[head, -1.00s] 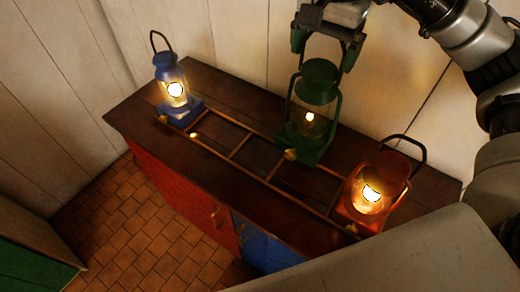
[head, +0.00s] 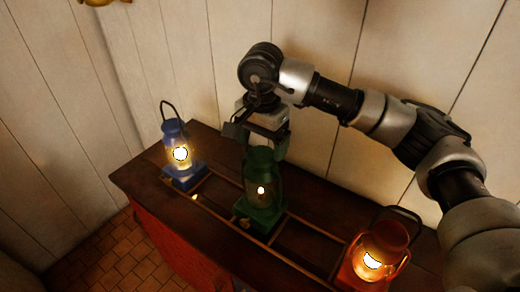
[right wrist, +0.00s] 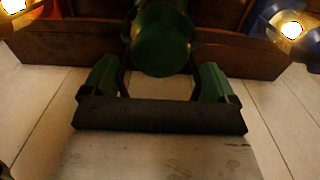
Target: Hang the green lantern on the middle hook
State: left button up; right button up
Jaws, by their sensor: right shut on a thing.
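The green lantern (head: 263,188), lit, is upright over the dark counter between the blue and red lanterns. My right gripper (head: 263,140) is above it and shut on its top handle. In the right wrist view the lantern's round green cap (right wrist: 162,45) shows between the gripper's green-padded fingers (right wrist: 156,85). I cannot tell whether its base touches the counter. No hook can be made out for sure. A brass-coloured thing (head: 98,2) is cut off at the top left edge. My left gripper is not in view.
The blue lantern (head: 176,148) stands left on the dark counter (head: 135,176), the red lantern (head: 385,245) right, both lit with handles raised. A low wooden rack (head: 290,243) lies on the counter. The plank wall (head: 190,60) rises close behind. Tiled floor (head: 110,252) shows lower left.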

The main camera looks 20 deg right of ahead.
aim_at(260, 154)
jog(key=shift+w+a, duration=0.1)
jog(key=shift+w, duration=0.05)
notch_tip(260, 154, down, 3)
jog(key=shift+f+p, duration=0.15)
jog(key=shift+p, duration=0.35)
jog(key=shift+f, duration=0.25)
jog(key=shift+f+b, duration=0.1)
jog(key=shift+b, duration=0.2)
jog(key=o, duration=1.6)
jog(key=shift+f, duration=0.1)
